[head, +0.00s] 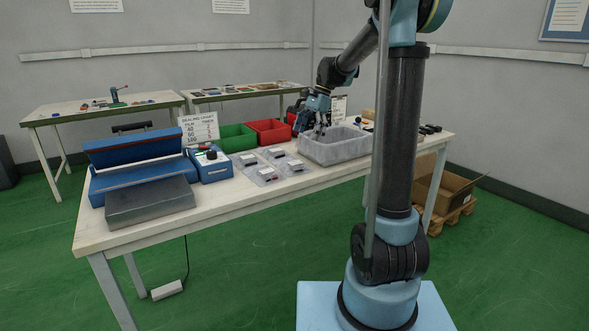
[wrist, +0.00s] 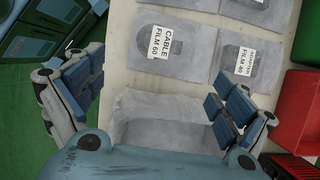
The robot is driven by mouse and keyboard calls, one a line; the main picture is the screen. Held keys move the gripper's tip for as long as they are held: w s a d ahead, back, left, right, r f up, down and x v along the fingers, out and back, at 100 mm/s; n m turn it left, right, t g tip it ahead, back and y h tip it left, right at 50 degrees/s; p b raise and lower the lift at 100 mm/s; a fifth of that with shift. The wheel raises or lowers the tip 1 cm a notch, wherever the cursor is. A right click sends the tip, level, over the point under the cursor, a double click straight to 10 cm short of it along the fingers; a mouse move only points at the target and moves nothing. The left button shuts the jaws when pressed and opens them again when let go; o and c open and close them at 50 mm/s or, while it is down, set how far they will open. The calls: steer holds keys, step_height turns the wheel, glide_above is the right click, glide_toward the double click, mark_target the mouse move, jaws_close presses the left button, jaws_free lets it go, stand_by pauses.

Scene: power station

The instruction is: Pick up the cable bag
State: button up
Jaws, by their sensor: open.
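The cable bag (wrist: 150,57) is a clear flat bag with a white label reading "CABLE FILM 60", lying on the table in the wrist view. It appears to be the bag at front right of the group in the head view (head: 292,167). My gripper (wrist: 155,100) is open and empty, with its blue-padded fingers wide apart. In the head view my gripper (head: 320,125) hangs above the grey tray, to the right of the bags. The cable bag lies ahead of the fingers, apart from them.
An adapter bag (wrist: 238,62) lies beside the cable bag, with further bags (head: 243,160) to the left. The grey tray (head: 336,150) is below my gripper. Red (head: 270,131) and green (head: 236,138) bins stand behind. A blue sealer (head: 135,160) stands at left.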

mark_target(296, 162)
steer(key=x, duration=1.1)
steer(key=shift+f, duration=0.3)
steer(key=c, duration=1.2)
